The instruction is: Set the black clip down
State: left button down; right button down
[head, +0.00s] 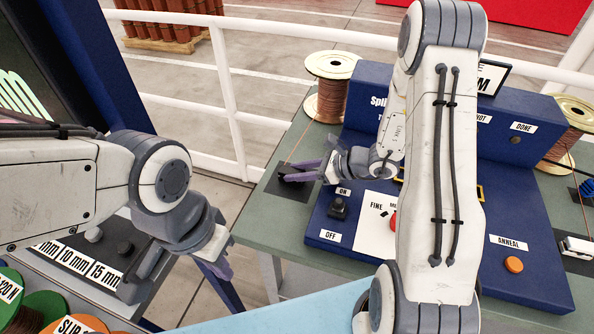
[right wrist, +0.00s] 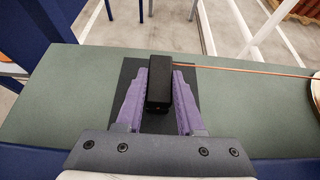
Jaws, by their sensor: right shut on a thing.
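My right gripper (head: 300,172) has purple fingers and is shut on the black clip (right wrist: 159,84), a small dark block between the fingertips in the right wrist view. A copper wire (right wrist: 250,71) runs from the clip's far end to the right. The clip is over a black pad (right wrist: 126,78) on the green table (right wrist: 60,92). I cannot tell whether it touches the pad. In the head view the fingers mostly hide the clip. My left gripper (head: 221,268) hangs at the lower left, away from the clip; its fingers are only partly visible.
A copper spool (head: 332,68) stands behind the pad, with the wire leading from it. A blue splicing panel (head: 328,258) with switches and buttons lies right of the pad. Another spool (head: 573,112) is at the far right. A white railing (head: 232,92) runs behind the table.

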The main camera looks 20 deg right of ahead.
jog(key=shift+f, duration=0.15)
jog(key=c, duration=0.5)
grip_release()
